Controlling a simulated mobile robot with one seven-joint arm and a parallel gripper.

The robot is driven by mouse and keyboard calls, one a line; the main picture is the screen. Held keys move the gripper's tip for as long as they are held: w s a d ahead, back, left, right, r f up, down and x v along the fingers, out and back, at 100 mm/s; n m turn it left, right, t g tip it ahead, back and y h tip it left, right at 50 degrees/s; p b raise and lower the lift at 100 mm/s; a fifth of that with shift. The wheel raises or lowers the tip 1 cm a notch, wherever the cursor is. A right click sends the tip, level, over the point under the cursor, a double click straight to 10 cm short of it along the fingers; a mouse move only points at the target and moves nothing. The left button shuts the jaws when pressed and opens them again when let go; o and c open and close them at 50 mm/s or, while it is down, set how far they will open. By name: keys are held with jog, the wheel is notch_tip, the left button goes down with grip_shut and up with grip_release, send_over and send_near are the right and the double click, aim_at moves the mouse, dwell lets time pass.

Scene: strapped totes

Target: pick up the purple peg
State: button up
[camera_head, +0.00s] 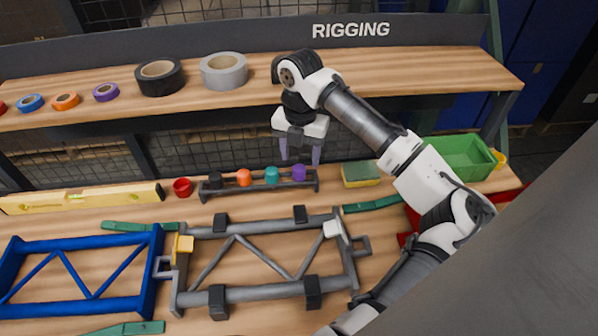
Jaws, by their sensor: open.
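The purple peg (299,172) stands in a dark rack (261,187) on the workbench, at the right of the row. A teal peg (272,174) and an orange peg (244,177) stand to its left in the same rack. My gripper (300,158) points down just above the rack, with its two fingers apart. The right finger is close to the top of the purple peg in the picture; I cannot tell whether they touch. Only the upper part of the purple peg shows, and its lower part is hidden in the rack.
A red cup (182,187) and a yellow level (85,199) lie left of the rack. A yellow-green sponge (360,174) and a green bin (460,157) are to the right. A grey frame (262,294) lies in front. A shelf (200,95) with tape rolls overhangs behind.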

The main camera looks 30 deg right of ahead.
jog(key=f+p, duration=0.1)
jog(key=f, duration=0.1)
jog(key=w+f+p, duration=0.1)
jog(key=f, duration=0.1)
jog(key=shift+d+f, duration=0.1)
jog(key=shift+f, duration=0.5)
jog(key=c, duration=1.1)
jog(key=shift+r, duration=0.15)
notch_tip(320, 180, up, 19)
jog(key=b, duration=0.3)
notch_tip(320, 180, up, 6)
jog(key=p, duration=0.7)
send_over(299, 168)
